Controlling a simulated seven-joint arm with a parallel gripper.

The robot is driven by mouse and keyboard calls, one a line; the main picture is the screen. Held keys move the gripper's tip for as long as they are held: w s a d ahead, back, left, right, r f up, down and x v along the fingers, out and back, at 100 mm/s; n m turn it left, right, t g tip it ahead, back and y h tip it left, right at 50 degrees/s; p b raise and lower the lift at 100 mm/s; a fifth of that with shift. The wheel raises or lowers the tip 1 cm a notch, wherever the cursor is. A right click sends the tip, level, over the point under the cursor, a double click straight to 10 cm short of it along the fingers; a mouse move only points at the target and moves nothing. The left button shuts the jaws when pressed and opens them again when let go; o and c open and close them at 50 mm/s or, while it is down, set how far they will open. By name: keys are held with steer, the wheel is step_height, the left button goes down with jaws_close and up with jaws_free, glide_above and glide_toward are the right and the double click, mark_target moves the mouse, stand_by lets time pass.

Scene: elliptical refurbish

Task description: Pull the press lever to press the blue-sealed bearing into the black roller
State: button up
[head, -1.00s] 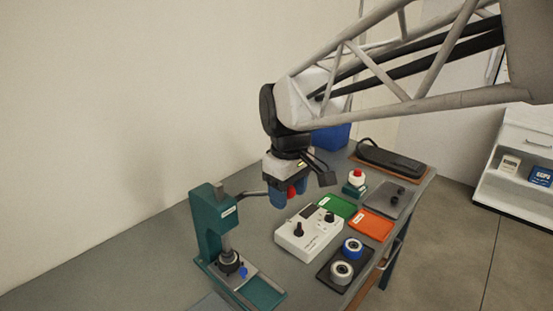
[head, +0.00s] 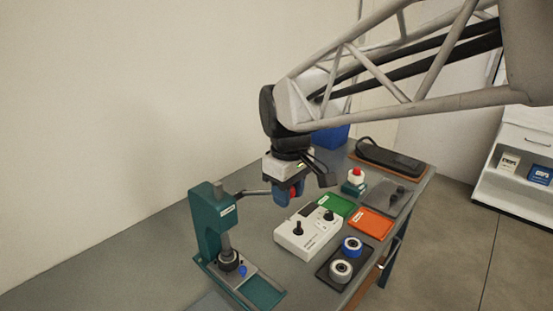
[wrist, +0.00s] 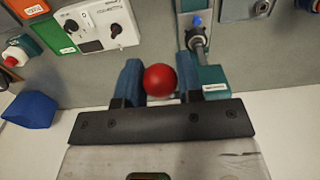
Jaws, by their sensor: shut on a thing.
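The teal press (head: 208,225) stands on the bench at the left of the head view. Its lever (head: 256,192) runs right from the press head to a red ball knob (wrist: 160,81). My gripper (head: 289,193) is shut on the knob, with a blue finger on each side in the wrist view (wrist: 160,83). The press ram is down over the black roller (head: 229,261) on the press base. A small blue part (head: 243,270) sits beside the roller. Whether a blue-sealed bearing is under the ram is hidden.
A white control box (head: 308,232) stands right of the press. Beyond it are a green tray (head: 335,206), an orange tray (head: 370,222) and a red-topped button (head: 355,180). A dark tray (head: 330,274) holds two wheels near the front edge.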

steer(key=shift+s+d+f, duration=0.2)
steer(key=shift+f, duration=0.4)
steer(key=shift+s+d+f, duration=0.2)
steer(key=shift+f, duration=0.4)
steer(key=shift+f, duration=0.15)
steer(key=shift+s+d+f, duration=0.15)
steer(key=shift+f, duration=0.5)
steer(key=shift+s+d+f, duration=0.1)
steer(key=shift+s+f, duration=0.05)
steer(key=shift+f, duration=0.45)
steer(key=shift+f, duration=0.15)
steer(key=shift+s+d+f, duration=0.1)
steer(key=shift+d+f, duration=0.05)
steer(key=shift+f, duration=1.4)
